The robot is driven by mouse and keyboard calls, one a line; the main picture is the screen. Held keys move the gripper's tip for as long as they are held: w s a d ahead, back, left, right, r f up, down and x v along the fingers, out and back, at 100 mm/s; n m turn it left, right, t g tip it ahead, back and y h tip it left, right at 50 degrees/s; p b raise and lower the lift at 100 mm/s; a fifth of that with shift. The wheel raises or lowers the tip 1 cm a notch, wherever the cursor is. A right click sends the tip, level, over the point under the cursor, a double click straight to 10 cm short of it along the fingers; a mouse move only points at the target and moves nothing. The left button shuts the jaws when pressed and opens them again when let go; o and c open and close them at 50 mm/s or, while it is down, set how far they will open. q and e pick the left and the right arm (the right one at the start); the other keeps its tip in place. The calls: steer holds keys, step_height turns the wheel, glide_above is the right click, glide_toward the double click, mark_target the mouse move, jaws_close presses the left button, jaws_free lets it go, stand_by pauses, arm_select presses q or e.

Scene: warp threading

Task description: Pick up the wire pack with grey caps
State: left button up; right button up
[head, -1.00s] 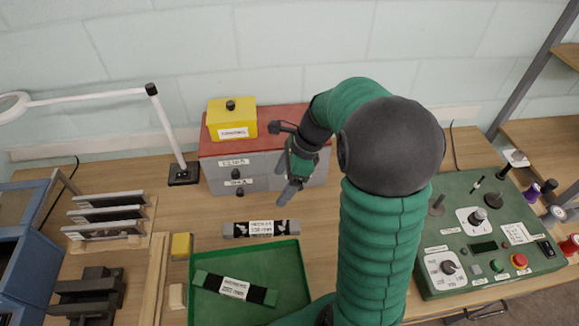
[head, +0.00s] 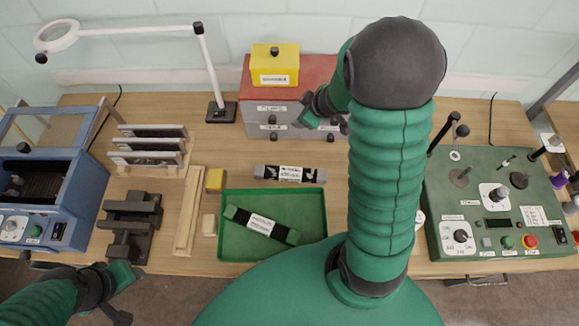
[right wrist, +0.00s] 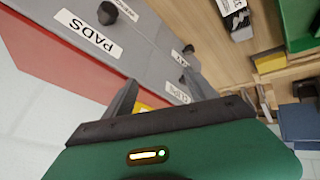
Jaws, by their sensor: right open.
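The wire pack with grey caps (head: 290,173) lies flat on the table behind the green tray. It is dark with a white label in its middle. Its capped end also shows at the top of the right wrist view (right wrist: 236,18). A similar pack with green caps (head: 262,223) lies in the green tray (head: 316,196). My right gripper (head: 325,121) is above and behind the grey-capped pack, in front of the drawer box. In the right wrist view its fingers (right wrist: 162,92) are apart and empty. My left gripper (head: 126,292) is at the front left, its fingers unclear.
A grey drawer box with a red top (head: 262,112) stands close behind my right gripper, with a yellow box (head: 278,65) on it. A blue machine (head: 50,185), dark blocks (head: 132,222) and a rack (head: 150,152) stand left. A green control panel (head: 490,215) stands right.

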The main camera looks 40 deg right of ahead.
steer(key=s+a+f+n+g+y+p, duration=0.2)
steer(key=s+a+n+y, duration=0.1)
steer(key=s+n, duration=0.1)
steer(key=n+g+y+b, duration=0.1)
steer(key=g+y+b, duration=0.1)
steer(key=b, duration=0.1)
glide_above(297, 172)
steer(key=s+d, duration=0.1)
steer(key=d, duration=0.1)
step_height(297, 172, down, 12)
steer(key=shift+s+a+r, duration=0.1)
steer(key=x, duration=0.3)
steer(key=b+x, duration=0.1)
steer(key=x, duration=0.1)
steer(key=shift+s, duration=0.3)
steer(key=shift+w+f, duration=0.15)
steer(key=shift+f, duration=0.15)
steer(key=shift+a, duration=0.15)
steer(key=c, duration=0.7)
arm_select(q)
steer(key=shift+a+f, duration=0.1)
steer(key=shift+f, duration=0.6)
arm_select(e)
jaws_close()
steer(key=shift+r, duration=0.1)
